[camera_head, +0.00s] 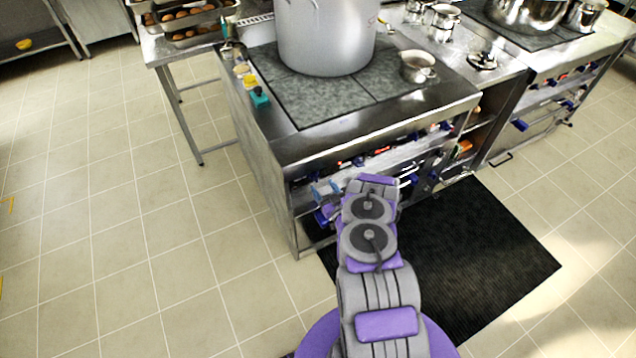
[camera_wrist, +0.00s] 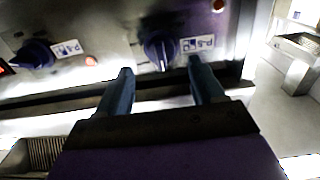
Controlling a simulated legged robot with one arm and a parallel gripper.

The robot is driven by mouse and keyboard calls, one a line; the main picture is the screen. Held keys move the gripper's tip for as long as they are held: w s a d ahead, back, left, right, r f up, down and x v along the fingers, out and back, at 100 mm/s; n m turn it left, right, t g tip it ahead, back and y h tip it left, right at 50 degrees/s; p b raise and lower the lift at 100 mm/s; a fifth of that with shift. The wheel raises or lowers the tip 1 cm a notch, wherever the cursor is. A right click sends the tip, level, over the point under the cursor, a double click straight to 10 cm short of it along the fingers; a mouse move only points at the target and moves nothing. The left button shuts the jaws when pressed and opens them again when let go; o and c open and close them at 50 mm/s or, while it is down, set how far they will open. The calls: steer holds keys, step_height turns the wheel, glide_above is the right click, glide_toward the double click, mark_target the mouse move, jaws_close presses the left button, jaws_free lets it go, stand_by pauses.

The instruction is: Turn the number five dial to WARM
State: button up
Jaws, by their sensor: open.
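A dark blue dial (camera_wrist: 160,48) sits on the steel panel just beyond my open gripper (camera_wrist: 162,80) in the wrist view. My two blue fingers are apart, one to each side below the dial, with nothing between them. The dial's ridge stands roughly upright in the picture, with a pale mark near its lower end. A white label is to its right. A second blue dial (camera_wrist: 35,54) is at the left, its ridge nearly sideways. Dial numbers and the word WARM are not legible. In the head view my arm covers part of the stove front (camera_head: 345,160).
A large stockpot (camera_head: 326,35) and a small pot (camera_head: 417,66) stand on the stove top. A black mat (camera_head: 470,250) lies on the floor in front. A table with trays of food (camera_head: 190,30) is to the left. The tiled floor at left is clear.

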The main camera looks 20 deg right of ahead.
mark_target(318, 179)
steer(key=shift+w+a+b, duration=0.2)
steer(key=shift+w+b, duration=0.35)
steer(key=shift+w, duration=2)
steer(key=shift+c, duration=0.3)
steer(key=c, duration=1)
steer(key=shift+o, duration=0.2)
steer(key=shift+m, duration=0.4)
steer(key=m+b, duration=0.1)
steer(key=m, duration=0.3)
steer(key=shift+d, duration=0.15)
steer(key=m+b, duration=0.1)
steer(key=m, duration=0.5)
steer(key=shift+d, duration=0.1)
